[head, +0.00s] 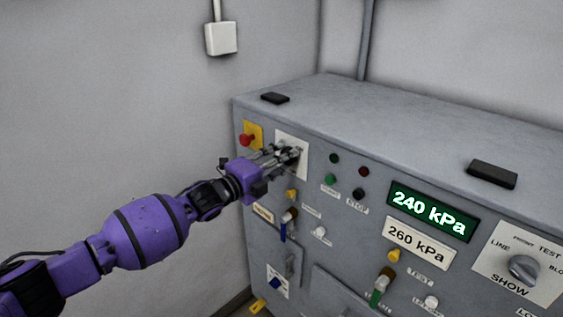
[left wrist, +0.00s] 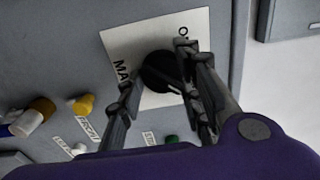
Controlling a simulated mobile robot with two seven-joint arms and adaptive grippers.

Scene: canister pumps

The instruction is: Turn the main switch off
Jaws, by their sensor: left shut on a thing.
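The main switch is a round black knob (left wrist: 157,68) on a white plate (left wrist: 133,40) whose lettering starts with "MA". An "O" mark shows near the plate's other edge. In the head view the plate (head: 301,166) sits at the upper left of the grey panel front, and the fingers largely hide the knob. My left gripper (head: 289,156) is at the plate, shut on the knob; its fingers stand on both sides of it in the left wrist view (left wrist: 168,76). The knob's exact pointer direction is hidden. My right gripper is not in view.
A red button on a yellow plate (head: 252,136) is just left of the switch. Green (head: 330,180) and black push buttons, a yellow knob (head: 292,194) and valve handles are close by. The display (head: 431,211) reads 240 kPa. Open space lies left of the cabinet.

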